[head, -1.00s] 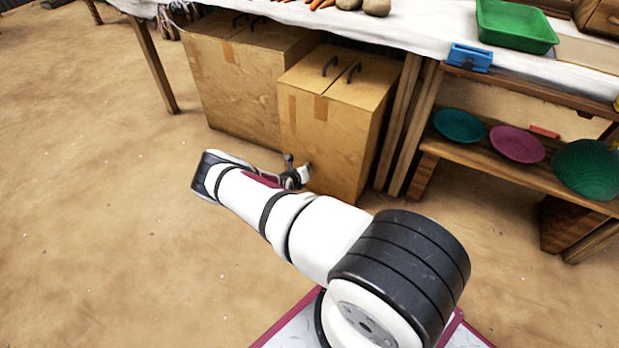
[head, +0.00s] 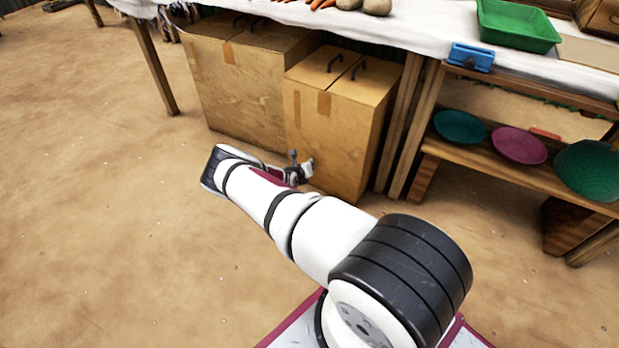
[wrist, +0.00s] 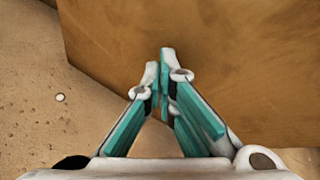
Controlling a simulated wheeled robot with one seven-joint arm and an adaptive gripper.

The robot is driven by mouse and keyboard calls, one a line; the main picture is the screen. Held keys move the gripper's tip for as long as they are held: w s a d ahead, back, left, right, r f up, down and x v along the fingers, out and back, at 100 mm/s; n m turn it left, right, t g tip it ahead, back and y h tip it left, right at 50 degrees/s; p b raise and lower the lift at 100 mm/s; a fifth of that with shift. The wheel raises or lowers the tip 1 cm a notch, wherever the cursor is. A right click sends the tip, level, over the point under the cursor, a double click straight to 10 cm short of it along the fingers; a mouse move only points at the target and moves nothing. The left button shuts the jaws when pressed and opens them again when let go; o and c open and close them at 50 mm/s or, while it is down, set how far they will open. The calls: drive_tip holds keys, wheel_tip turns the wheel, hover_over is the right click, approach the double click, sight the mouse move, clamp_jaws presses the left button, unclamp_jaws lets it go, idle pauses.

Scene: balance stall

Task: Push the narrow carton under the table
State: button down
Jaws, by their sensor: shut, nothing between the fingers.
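The narrow carton (head: 332,130), tan with two dark handles on top and a strip of tape, stands upright on the ground at the table's front edge. Its front part sticks out in front of the white cloth of the table (head: 420,40). My gripper (head: 306,170) is low at the carton's front face; part of it is hidden behind my own arm. In the wrist view the fingers (wrist: 160,58) are shut and empty, with their tips against or very close to the carton's face (wrist: 220,60). I cannot tell whether they touch.
A wider carton (head: 240,85) stands just left of the narrow one, further under the table. Wooden table legs (head: 405,120) rise close on the right. A shelf (head: 480,160) with several bowls stands further right. The dirt ground at left is open.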

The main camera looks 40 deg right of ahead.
drive_tip(key=a+p, duration=0.1)
drive_tip(key=s+a+p, duration=0.1)
drive_tip(key=a, duration=0.1)
drive_tip(key=s+a+p, duration=0.1)
drive_tip(key=a, duration=0.1)
drive_tip(key=shift+s+a+p, duration=0.15)
drive_tip(key=shift+a+p, duration=0.05)
drive_tip(key=shift+p, duration=0.15)
drive_tip(key=m+h+b, duration=0.2)
drive_tip(key=h+b, duration=0.1)
drive_tip(key=h, duration=0.1)
approach(331, 170)
drive_tip(key=shift+g, duration=0.4)
drive_tip(key=shift+b+x, duration=0.6)
drive_tip(key=shift+x, duration=2.45)
drive_tip(key=shift+r, duration=0.15)
